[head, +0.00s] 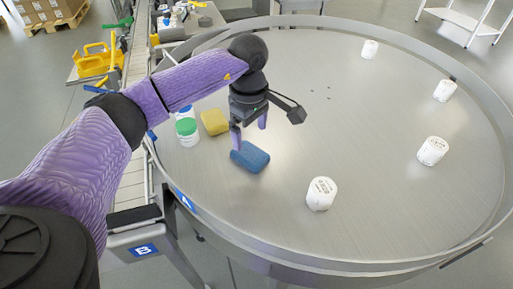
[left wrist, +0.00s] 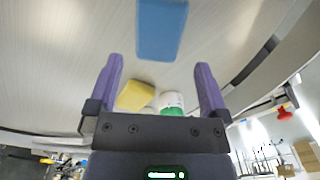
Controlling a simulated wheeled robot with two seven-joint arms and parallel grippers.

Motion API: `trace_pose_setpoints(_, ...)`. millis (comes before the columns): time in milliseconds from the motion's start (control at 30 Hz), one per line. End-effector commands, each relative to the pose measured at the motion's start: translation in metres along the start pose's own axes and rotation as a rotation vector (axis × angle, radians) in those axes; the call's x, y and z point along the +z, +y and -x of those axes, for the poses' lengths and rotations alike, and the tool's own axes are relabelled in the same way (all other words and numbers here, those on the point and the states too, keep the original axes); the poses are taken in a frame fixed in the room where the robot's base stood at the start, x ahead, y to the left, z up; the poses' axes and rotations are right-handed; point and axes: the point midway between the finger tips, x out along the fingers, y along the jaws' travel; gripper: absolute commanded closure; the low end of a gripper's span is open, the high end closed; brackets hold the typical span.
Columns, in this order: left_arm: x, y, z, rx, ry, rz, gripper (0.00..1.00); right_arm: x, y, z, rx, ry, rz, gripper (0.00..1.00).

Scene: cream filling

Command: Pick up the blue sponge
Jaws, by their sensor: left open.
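The blue sponge (head: 250,157) lies flat on the round metal table, left of its middle. In the left wrist view the blue sponge (left wrist: 161,28) is at the top centre, beyond the fingertips and apart from them. My left gripper (head: 249,138) points down just above the sponge in the head view. In the left wrist view its two purple fingers (left wrist: 160,75) stand wide apart with nothing held between them. My right gripper does not show.
Several white jars, such as one (head: 321,194), stand spread on the table. A raised metal rim (head: 390,267) runs round it. The table's middle is clear.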

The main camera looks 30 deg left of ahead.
Motion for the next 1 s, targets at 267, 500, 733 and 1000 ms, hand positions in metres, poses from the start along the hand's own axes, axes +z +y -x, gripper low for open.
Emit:
trace_pose_setpoints(267, -0.003, 0.002, -0.052, -0.004, -0.002, 0.002, 0.0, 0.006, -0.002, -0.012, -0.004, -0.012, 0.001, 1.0)
trace_pose_setpoints(500, -0.003, 0.002, -0.072, 0.0, -0.001, 0.0, 0.0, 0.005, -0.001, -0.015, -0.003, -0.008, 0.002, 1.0)
trace_pose_setpoints(733, -0.003, 0.002, -0.072, 0.0, -0.001, 0.0, 0.34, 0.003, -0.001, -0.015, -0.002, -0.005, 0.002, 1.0)
trace_pose_setpoints(1000, -0.003, 0.002, -0.072, 0.0, -0.001, 0.0, 0.72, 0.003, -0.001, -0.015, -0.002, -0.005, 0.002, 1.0)
